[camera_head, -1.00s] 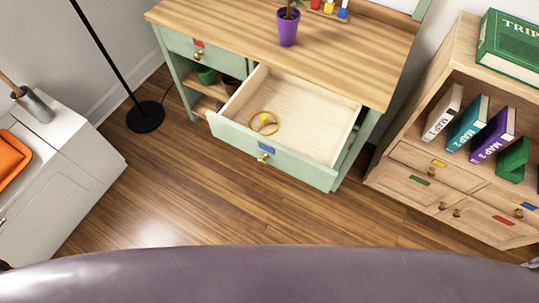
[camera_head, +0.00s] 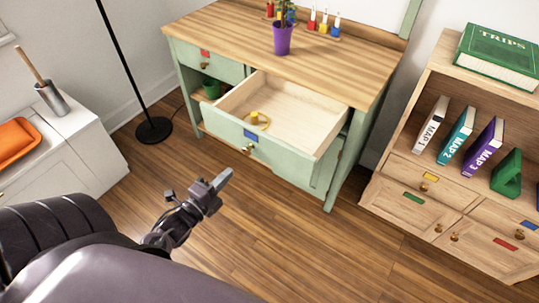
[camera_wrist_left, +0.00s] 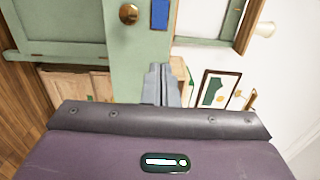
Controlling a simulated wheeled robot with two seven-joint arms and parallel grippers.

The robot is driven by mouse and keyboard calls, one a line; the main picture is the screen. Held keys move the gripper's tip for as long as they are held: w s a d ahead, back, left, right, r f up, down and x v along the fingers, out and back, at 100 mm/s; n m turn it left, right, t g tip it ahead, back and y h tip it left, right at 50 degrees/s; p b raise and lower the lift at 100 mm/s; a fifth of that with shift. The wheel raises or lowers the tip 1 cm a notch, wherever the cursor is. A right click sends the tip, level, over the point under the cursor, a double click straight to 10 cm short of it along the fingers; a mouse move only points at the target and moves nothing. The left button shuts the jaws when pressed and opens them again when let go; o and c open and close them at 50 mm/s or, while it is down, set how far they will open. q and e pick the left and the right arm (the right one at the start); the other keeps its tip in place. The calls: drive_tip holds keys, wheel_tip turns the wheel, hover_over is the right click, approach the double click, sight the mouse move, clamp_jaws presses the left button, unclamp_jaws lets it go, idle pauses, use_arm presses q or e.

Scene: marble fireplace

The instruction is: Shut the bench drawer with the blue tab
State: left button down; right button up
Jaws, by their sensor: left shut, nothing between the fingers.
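The pale green bench drawer (camera_head: 288,162) with the blue tab (camera_head: 250,134) stands pulled open, with a brass knob (camera_head: 248,149) below the tab. My left gripper (camera_head: 225,177) is shut and empty, in front of the drawer and below the knob in the head view, apart from the drawer front. In the left wrist view the shut fingers (camera_wrist_left: 161,72) point toward the green drawer front (camera_wrist_left: 140,45), with the blue tab (camera_wrist_left: 160,14) and knob (camera_wrist_left: 129,13) above. My right gripper is out of view.
The bench top (camera_head: 290,50) holds a purple plant pot (camera_head: 282,40) and small coloured bottles. A wooden bookcase (camera_head: 374,200) stands at the right, a white cabinet (camera_head: 88,165) at the left. A black lamp base (camera_head: 154,130) is left of the bench. Floor before the bench is clear.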

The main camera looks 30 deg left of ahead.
sight(260, 140)
use_arm(q)
drive_tip(key=w, duration=1.3)
drive_tip(key=shift+w+d+f, duration=0.1)
drive_tip(key=shift+w+d, duration=0.1)
drive_tip(key=shift+d, duration=0.15)
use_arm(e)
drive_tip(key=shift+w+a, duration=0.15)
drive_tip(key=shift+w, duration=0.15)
